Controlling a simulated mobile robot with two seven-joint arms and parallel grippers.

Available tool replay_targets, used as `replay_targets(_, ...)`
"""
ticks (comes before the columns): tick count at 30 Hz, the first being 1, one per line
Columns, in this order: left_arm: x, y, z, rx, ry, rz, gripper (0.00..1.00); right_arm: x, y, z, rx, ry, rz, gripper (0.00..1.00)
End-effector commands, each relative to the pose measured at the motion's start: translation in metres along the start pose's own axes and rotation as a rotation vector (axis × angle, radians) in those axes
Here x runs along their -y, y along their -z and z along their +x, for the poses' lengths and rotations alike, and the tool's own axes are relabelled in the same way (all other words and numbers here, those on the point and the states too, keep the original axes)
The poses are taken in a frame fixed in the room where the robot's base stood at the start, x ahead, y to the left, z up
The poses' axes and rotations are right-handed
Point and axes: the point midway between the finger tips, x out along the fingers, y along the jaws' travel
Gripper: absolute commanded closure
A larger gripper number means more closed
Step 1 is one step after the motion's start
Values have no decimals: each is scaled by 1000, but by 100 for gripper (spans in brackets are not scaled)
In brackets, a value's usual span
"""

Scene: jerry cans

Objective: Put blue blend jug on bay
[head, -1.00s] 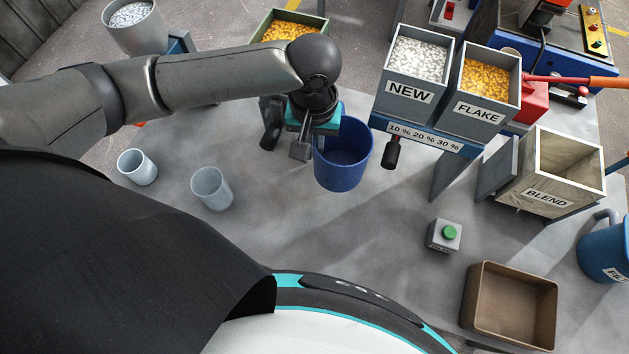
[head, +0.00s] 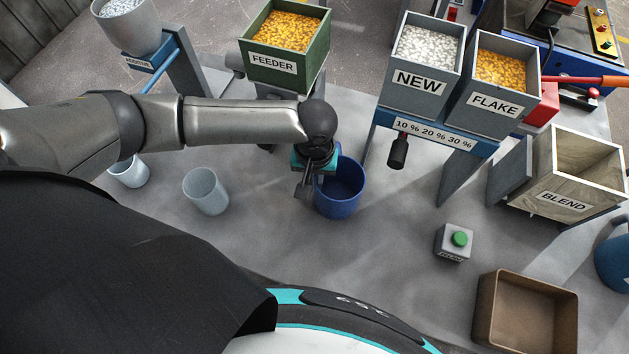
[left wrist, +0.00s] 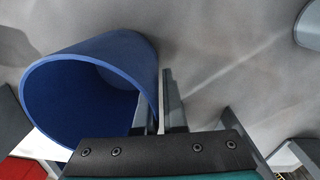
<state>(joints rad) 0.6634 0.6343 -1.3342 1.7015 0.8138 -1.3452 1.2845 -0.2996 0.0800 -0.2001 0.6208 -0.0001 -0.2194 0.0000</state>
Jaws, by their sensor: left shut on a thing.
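The blue blend jug, a plain dark-blue open cup (head: 345,200), is near the middle of the head view, with its mouth facing up. In the left wrist view the jug (left wrist: 135,65) is at the left, its open mouth toward the lower left. My left gripper (head: 306,190) is shut on the jug's wall at its left side; its fingers (left wrist: 160,115) meet the jug's edge in the wrist view. I cannot tell whether the jug's base touches the table. No label reading "bay" shows. My right gripper is out of view.
The FEEDER hopper (head: 272,66) stands behind my left arm. The NEW and FLAKE hoppers' blue stand (head: 480,146) is right of the jug. Two pale cups stand left, one here (head: 205,191). A green-button box (head: 454,243), brown tray (head: 490,310) and BLEND box (head: 562,203) are right.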

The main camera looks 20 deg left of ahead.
Motion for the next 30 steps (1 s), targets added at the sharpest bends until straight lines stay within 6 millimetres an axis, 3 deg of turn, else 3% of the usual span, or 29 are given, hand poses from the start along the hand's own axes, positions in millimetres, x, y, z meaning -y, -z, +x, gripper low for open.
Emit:
replay_targets(6, -1, 0, 2, 0, -2, -1, 100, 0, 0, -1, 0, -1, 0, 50)
replay_targets(7, 0, 0, 2, 1, -1, -1, 91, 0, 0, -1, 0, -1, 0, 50)
replay_targets(15, 0, 0, 2, 0, -1, -1, 62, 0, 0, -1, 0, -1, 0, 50)
replay_targets(25, 0, 1, -2, -2, 0, 0, 62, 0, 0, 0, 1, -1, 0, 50)
replay_targets(30, -1, 1, -31, -2, -2, 0, 62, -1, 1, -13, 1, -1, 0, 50)
